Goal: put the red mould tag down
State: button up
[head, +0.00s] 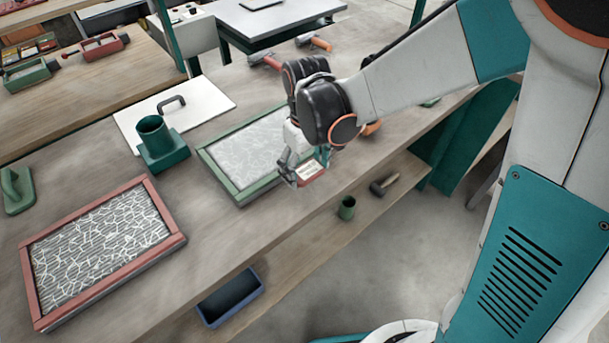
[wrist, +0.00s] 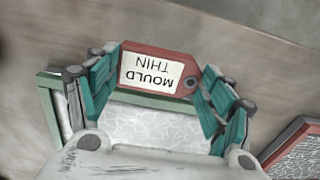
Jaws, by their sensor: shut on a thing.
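The red mould tag (wrist: 158,72) has a white label reading "MOULD THIN" in the wrist view, upside down there. My gripper (wrist: 163,85) is shut on it, with teal finger pads at both ends of the tag. In the head view the tag (head: 310,172) hangs below my gripper (head: 305,168), by the front edge of the workbench (head: 190,215) and near the right part of the green-framed mould. Whether the tag touches the frame or bench cannot be told.
A green-framed mould (head: 225,185) lies under my gripper; a red-framed mould (head: 38,300) lies at the left front. A shelf below holds a blue bin (head: 230,298). Bare bench lies between the moulds.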

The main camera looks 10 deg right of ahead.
aim_at(306, 171)
jog(key=shift+f+b, duration=1.55)
jog(key=shift+f, duration=0.75)
jog(key=shift+f, duration=0.1)
jog(key=shift+f, duration=0.1)
jog(key=o, duration=0.9)
notch_tip(306, 171, up, 12)
jog(key=p, duration=0.8)
jog(key=shift+r+p, duration=0.25)
jog(key=shift+p, duration=0.15)
